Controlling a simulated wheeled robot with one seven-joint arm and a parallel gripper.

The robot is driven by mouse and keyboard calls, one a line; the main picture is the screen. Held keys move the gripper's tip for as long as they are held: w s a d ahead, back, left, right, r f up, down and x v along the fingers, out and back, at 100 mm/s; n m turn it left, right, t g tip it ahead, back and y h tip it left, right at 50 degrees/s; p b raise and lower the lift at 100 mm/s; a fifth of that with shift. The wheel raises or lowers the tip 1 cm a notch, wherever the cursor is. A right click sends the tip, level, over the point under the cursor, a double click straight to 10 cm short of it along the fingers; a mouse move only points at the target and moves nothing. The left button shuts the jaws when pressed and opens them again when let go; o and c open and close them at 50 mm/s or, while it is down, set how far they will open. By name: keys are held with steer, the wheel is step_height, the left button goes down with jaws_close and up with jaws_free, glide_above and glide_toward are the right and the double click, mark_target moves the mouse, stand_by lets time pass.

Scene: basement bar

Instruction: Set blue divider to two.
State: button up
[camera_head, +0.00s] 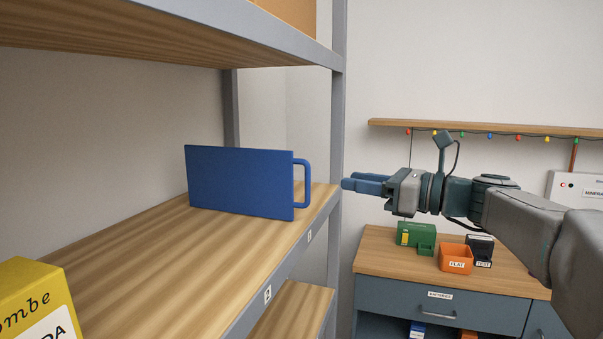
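The blue divider (240,182) is a flat upright panel standing across the wooden shelf board (160,255). Its loop handle (304,184) is on its right side, by the shelf's front edge. A small white tag that seems to read 2 (267,294) is on the front rail, nearer to me than the divider. Another tag (309,236) is on the rail close to the divider, too small to read surely. My gripper (352,186) is right of the handle, apart from it, with blue fingers pointing left. I cannot tell the gap between the fingers.
A grey shelf post (337,130) rises between the handle and my gripper. A yellow box (35,305) stands at the near left of the shelf. A drawer cabinet (440,301) with green, orange and black items is below my arm. The middle of the shelf board is clear.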

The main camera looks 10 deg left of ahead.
steer(key=p+x, duration=0.2)
steer(key=x, duration=1)
steer(key=shift+w+a, duration=0.15)
steer(key=shift+a, duration=0.2)
jaws_close()
